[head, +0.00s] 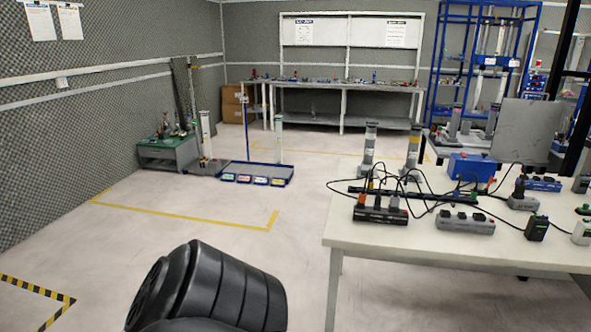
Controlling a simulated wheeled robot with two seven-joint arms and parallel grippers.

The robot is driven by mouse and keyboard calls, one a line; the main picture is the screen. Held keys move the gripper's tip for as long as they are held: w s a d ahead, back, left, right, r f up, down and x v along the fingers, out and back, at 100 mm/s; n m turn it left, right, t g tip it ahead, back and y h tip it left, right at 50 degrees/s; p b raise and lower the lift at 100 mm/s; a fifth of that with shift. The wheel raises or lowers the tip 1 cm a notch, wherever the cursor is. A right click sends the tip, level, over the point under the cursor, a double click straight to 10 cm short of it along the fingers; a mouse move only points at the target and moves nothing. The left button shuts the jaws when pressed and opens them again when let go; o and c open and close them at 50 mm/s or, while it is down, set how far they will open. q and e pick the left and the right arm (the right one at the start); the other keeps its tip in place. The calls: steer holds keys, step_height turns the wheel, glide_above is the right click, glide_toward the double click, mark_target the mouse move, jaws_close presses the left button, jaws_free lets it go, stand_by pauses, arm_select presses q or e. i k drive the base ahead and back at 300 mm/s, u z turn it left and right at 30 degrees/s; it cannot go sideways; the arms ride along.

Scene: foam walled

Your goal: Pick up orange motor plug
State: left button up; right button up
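A white table (350,236) stands at the right. Near its left front edge lies a black power strip (380,216) with several plugs standing in it. A small orange plug (361,200) is at the left end of this strip, beside darker plugs. Another small orange-red piece (491,183) shows farther back on the table, by a blue box. I cannot tell from the picture which of these is the motor plug. Neither of my grippers is in view. A black ribbed part of my own body fills the bottom centre, left of the table.
Black cables tangle across the table. A grey power strip (464,222), a blue box (472,167) and a black adapter (536,228) lie there too. Open floor with yellow tape is left of the table. A blue-edged platform (282,184) and a green-topped bench (166,150) stand farther back.

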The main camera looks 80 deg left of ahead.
mark_target(362, 197)
steer(key=u, duration=2.2)
steer(key=i, duration=1.4)
